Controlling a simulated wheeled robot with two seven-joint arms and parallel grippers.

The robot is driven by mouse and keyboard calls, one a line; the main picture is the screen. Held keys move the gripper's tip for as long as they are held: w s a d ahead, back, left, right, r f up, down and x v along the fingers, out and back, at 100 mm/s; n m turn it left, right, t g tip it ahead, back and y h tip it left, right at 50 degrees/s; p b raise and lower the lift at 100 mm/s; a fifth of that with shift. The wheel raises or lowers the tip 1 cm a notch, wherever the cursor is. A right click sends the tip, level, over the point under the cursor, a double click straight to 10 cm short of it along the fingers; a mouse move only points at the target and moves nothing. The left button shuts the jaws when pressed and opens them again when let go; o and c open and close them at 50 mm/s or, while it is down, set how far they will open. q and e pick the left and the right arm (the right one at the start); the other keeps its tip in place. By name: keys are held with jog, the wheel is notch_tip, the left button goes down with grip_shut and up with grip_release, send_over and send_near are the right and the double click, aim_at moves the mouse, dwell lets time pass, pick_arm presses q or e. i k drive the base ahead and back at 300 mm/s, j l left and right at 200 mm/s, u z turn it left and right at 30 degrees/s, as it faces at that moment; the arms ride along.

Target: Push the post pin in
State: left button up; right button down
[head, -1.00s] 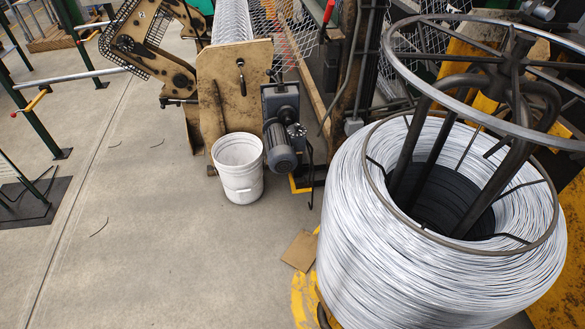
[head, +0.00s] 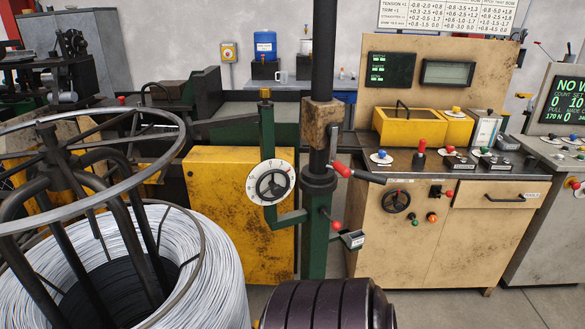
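A dark upright post (head: 322,75) stands in the middle of the head view, with a worn tan block on it and a green lower column (head: 314,245). A red-tipped crank handle (head: 342,169) sticks out on the right of the post. Lower on the green column is a small red knob (head: 337,226), beside a small grey readout. I cannot tell for sure which part is the post pin, or how far it is in. Neither of my grippers is in view.
A big wire coil (head: 215,285) with a round metal frame stands at the lower left. A dial (head: 270,183) sits on a green arm left of the post. A dark ribbed cylinder (head: 328,305) is at the bottom. A beige control cabinet (head: 440,245) stands right.

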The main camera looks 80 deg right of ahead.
aim_at(336, 225)
jog(key=k+z, duration=0.1)
jog(key=z, duration=2.55)
